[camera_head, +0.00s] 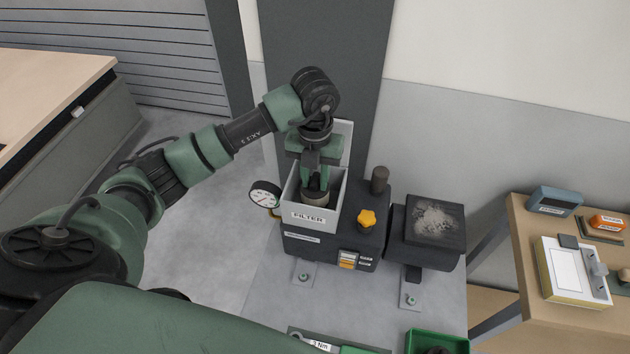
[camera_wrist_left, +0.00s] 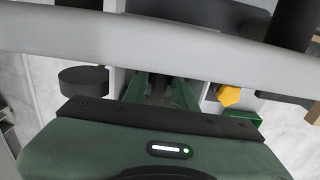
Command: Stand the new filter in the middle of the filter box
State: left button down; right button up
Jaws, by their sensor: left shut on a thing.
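The filter box (camera_head: 310,215) is an open-topped light grey box labelled FILTER, on a dark machine in the middle of the head view. My left gripper (camera_head: 317,178) points down into the box from above. It is shut on the new filter (camera_head: 315,198), a short round piece with a dark top and a tan-grey side. The filter is inside the box walls and looks upright; its lower end is hidden, so I cannot tell whether it touches the floor. In the left wrist view the green fingers (camera_wrist_left: 160,90) reach down behind a pale box rim (camera_wrist_left: 150,38); the filter is not clear there.
A pressure gauge (camera_head: 264,195) sits left of the box. A yellow knob (camera_head: 366,218) and a dark post (camera_head: 379,180) are to its right. A dusty black block (camera_head: 435,222) stands farther right. A green tray (camera_head: 436,341) is at the bottom. A wooden table (camera_head: 540,250) is at right.

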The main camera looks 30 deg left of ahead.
pick_arm(q)
notch_tip(320, 180, down, 2)
jog(key=shift+f, duration=0.1)
jog(key=shift+f, duration=0.2)
jog(key=c, duration=1.1)
grip_release()
jog(key=shift+r, duration=0.25)
jog(key=shift+w+r, duration=0.1)
jog(key=shift+r, duration=0.25)
notch_tip(320, 180, up, 10)
jog(key=b, duration=0.2)
jog(key=shift+b, duration=0.4)
jog(key=shift+r, duration=0.55)
